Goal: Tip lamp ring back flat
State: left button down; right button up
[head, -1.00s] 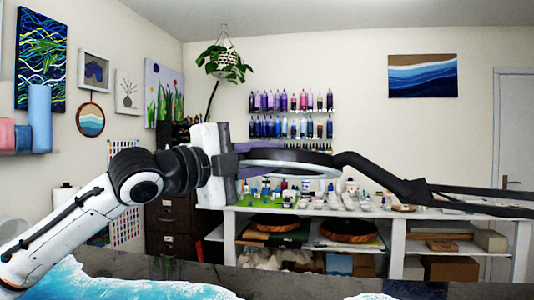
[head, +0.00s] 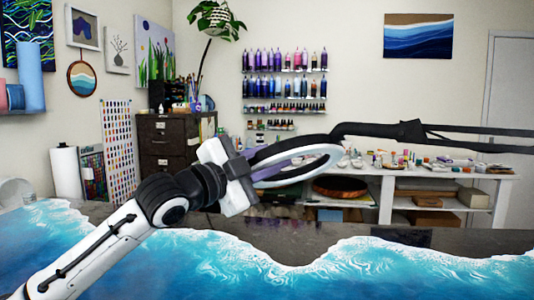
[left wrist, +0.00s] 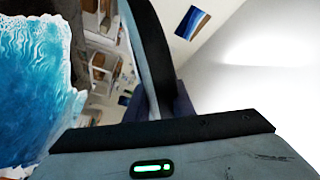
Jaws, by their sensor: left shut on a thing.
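The lamp ring (head: 335,157) hangs in mid-air above the resin table in the head view, on a dark jointed lamp arm (head: 405,131) coming from the right. The ring is dark outside with a pale inner band. It is tilted, its left end lower than its right. My left gripper (head: 260,163) is shut on the ring's left end; its purple fingers are partly hidden by the ring. In the left wrist view the ring shows as a curved dark and pale band (left wrist: 151,45) rising above the gripper body. My right gripper is not in view.
A dark table (head: 290,236) with a blue and white wave-patterned resin surface (head: 210,265) lies below. Behind stand a white shelf unit (head: 385,200) with small bottles and a dark drawer cabinet (head: 165,145). The air around the ring looks free.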

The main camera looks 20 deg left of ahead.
aim_at(255, 167)
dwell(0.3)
pick_arm(q)
jog(key=c, duration=1.5)
grip_release()
jog(key=shift+c, duration=0.2)
jog(key=b+v, duration=0.1)
jog(key=v, duration=0.8)
jog(key=shift+f+b, duration=0.15)
jog(key=shift+b, duration=0.2)
jog(key=shift+s+a, duration=0.2)
jog(key=shift+s, duration=0.4)
